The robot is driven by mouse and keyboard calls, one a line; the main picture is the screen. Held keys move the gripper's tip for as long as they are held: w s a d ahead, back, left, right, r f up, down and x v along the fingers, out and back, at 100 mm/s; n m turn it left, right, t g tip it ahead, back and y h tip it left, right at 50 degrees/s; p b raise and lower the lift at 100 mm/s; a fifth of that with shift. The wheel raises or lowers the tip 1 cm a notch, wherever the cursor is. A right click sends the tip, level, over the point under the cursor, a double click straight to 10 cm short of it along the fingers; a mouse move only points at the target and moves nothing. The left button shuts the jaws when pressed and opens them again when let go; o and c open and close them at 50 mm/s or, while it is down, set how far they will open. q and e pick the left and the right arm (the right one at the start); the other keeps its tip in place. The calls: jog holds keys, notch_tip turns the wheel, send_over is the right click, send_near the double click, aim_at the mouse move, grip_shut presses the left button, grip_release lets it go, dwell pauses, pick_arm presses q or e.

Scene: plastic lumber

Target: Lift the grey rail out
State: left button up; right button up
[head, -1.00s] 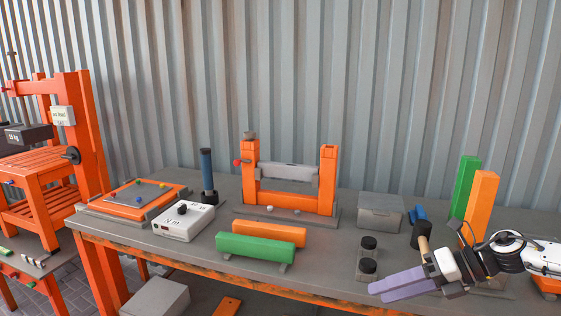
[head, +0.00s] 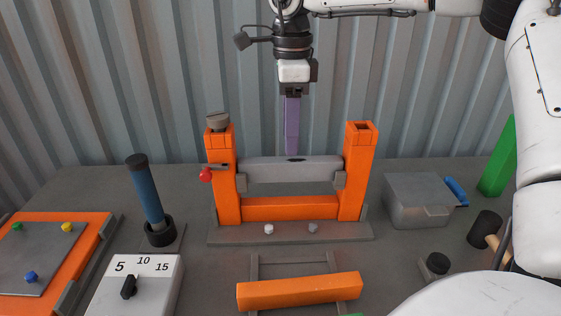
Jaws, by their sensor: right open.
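The grey rail (head: 290,172) lies level across the orange frame (head: 223,188), between its two uprights and held by a grey bracket at each end. A dark mark shows on the rail's top near its middle. My right gripper (head: 293,153) points straight down at the rail's middle. Its purple fingers line up one behind the other, so the gap between them is hidden; it is open. The tips end right at the rail's top edge; I cannot tell whether they touch it or straddle it. My left gripper is out of view.
A red-knobbed pin (head: 205,175) sits at the left upright, with a grey cap (head: 217,121) on top. An orange bar (head: 299,291) lies in front. A blue-handled tool (head: 147,194) stands left, a grey box (head: 418,201) right. The corrugated wall is close behind.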

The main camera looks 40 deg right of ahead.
aim_at(289, 159)
jog(key=shift+s+f, duration=0.15)
jog(key=shift+f, duration=0.75)
jog(key=f, duration=0.3)
jog(key=f+p, duration=0.1)
jog(key=shift+a+f, duration=0.15)
jog(key=shift+a, duration=0.1)
jog(key=shift+f, duration=0.55)
jog(key=c, duration=1)
grip_shut()
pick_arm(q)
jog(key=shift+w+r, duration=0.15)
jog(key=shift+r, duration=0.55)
